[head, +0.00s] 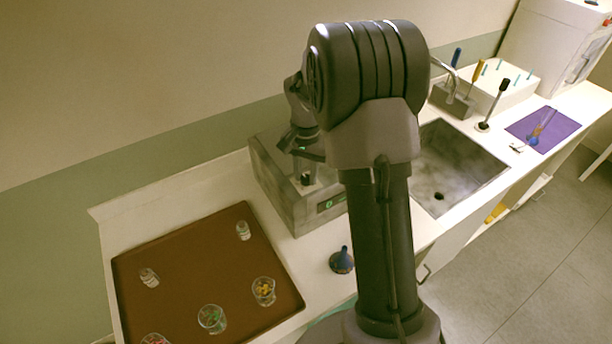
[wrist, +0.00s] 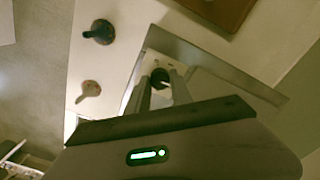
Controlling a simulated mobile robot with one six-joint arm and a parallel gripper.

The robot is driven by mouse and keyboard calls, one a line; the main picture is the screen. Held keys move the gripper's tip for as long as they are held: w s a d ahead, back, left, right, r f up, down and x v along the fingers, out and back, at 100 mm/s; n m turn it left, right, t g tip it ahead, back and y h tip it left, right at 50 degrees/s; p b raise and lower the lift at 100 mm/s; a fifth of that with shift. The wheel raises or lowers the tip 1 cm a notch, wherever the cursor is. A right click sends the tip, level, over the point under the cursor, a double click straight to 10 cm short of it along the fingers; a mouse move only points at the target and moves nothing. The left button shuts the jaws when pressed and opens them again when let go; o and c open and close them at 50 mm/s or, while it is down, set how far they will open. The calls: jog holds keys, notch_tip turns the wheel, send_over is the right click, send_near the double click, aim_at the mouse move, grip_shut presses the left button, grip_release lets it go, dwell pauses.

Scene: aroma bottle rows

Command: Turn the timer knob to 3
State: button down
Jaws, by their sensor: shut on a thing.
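The timer is a grey box-like device (head: 277,192) on the counter in the head view, with a small lit green display (head: 329,204) on its front; the digit looks like 0 but is too small to be sure. A short black knob (head: 306,180) stands on its recessed top. My gripper (wrist: 159,84) comes down over the device, its two fingers shut on the dark knob (wrist: 160,75) in the wrist view. The fingertips partly hide the knob, and no scale marks can be read. My arm covers the device's right end in the head view.
A brown tray (head: 190,285) with several small glass vessels lies left of the device. A blue funnel-like object (head: 342,261) stands in front of it. A sink (head: 455,165), a tool rack and a purple mat (head: 556,124) are to the right.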

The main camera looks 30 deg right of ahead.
aim_at(306, 178)
jog(key=m+b, duration=0.2)
jog(key=m, duration=0.3)
jog(key=shift+m, duration=0.6)
jog(key=c, duration=1.1)
grip_release()
notch_tip(306, 178, up, 18)
jog(key=p, duration=0.4)
jog(key=shift+f, duration=0.25)
jog(key=shift+a, duration=0.1)
